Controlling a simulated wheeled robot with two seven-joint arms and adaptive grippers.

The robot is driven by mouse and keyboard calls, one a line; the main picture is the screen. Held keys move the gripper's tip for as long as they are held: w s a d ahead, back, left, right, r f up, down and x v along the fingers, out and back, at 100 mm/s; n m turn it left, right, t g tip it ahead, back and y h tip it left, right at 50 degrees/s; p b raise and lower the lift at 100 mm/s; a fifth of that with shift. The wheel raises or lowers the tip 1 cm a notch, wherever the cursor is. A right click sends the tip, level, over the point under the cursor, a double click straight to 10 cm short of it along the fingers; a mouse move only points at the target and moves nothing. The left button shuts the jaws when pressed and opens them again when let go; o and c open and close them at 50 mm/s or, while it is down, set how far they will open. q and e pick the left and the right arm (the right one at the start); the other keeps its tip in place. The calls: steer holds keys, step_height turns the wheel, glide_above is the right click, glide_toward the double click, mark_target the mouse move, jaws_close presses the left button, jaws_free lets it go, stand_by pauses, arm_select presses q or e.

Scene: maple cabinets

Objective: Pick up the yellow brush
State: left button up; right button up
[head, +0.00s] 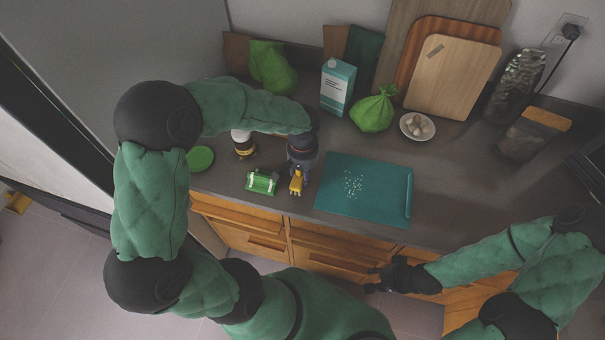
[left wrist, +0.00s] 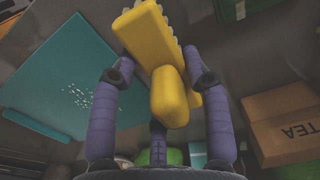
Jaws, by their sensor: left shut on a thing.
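The yellow brush (left wrist: 158,48) is between the two purple fingers of my left gripper (left wrist: 160,80) in the left wrist view, and the gripper is shut on it. In the head view the brush (head: 296,182) shows as a small yellow shape under my left gripper (head: 298,172), near the front of the dark counter. I cannot tell whether the brush touches the counter. My right gripper (head: 385,275) is in front of the counter, away from the brush; its fingers are too small and dark to tell open from shut.
A teal board (head: 375,205) with white bits lies right of the left gripper. A green box (head: 262,182), a green disc (head: 200,159) and a dark jar (head: 243,145) are to its left. Behind stand a carton (head: 337,88), a green bag (head: 373,110) and a small bowl (head: 430,133).

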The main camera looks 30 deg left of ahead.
arm_select(q)
steer(key=s+r, duration=0.1)
steer(key=r, duration=0.1)
steer(key=s+d+r+p, duration=0.1)
steer(key=r, duration=0.1)
steer(key=s+r, duration=0.2)
steer(key=r, duration=0.1)
steer(key=shift+s+d, duration=0.1)
steer(key=shift+d, duration=0.2)
steer(key=s+d+r+p, duration=0.1)
steer(key=s+d+r, duration=0.2)
steer(key=s, duration=0.6)
steer(key=shift+r+p, duration=0.35)
steer(key=shift+r, duration=0.3)
